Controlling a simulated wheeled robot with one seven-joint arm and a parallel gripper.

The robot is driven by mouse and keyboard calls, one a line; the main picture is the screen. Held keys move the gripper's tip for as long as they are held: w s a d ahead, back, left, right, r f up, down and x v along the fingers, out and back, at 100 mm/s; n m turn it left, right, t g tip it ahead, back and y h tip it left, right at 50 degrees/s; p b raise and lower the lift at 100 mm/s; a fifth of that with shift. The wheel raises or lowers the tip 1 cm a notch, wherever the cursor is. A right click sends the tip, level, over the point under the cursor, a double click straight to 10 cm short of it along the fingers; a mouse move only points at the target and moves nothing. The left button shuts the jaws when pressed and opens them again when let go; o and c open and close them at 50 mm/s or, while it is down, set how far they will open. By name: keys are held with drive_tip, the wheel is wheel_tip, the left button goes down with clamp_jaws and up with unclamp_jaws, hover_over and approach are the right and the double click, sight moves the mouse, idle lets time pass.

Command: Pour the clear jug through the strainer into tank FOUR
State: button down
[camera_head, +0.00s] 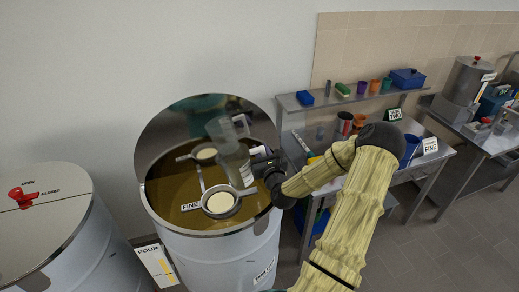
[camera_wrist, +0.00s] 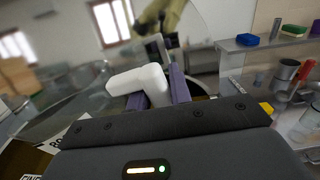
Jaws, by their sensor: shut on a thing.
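The clear jug (camera_head: 234,162) is in my gripper (camera_head: 262,166), held above the open round tank (camera_head: 155,212). It leans slightly in the picture; I cannot tell how much it is tilted or what it holds. In the wrist view its white handle (camera_wrist: 140,80) lies between my purple-padded fingers. The strainer (camera_head: 221,202), round with a pale inside, rests over the tank's brownish liquid, below and left of the jug. A "FINE" label (camera_head: 190,207) is beside it. A "FOUR" sign (camera_head: 148,251) stands at the tank's lower left. The tank's own front label is unreadable.
The tank's raised shiny lid (camera_head: 165,125) stands behind the jug and mirrors jug and strainer. A closed tank (camera_head: 75,240) with a red valve handle (camera_head: 20,197) is at left. A bench (camera_head: 430,160) and shelf (camera_head: 325,104) with cups and boxes are at right.

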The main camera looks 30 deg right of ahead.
sight(261, 150)
drive_tip(key=shift+w+a+r+y, duration=0.15)
drive_tip(key=shift+a+r, duration=0.15)
drive_tip(key=shift+r, duration=0.4)
drive_tip(key=shift+s+a+r+y, duration=0.15)
drive_tip(key=shift+a+r, duration=0.15)
drive_tip(key=shift+r, duration=0.4)
drive_tip(key=shift+w+d+r, duration=0.1)
drive_tip(key=shift+d+r, duration=0.05)
drive_tip(key=shift+r, duration=0.95)
drive_tip(key=shift+w+f, duration=0.1)
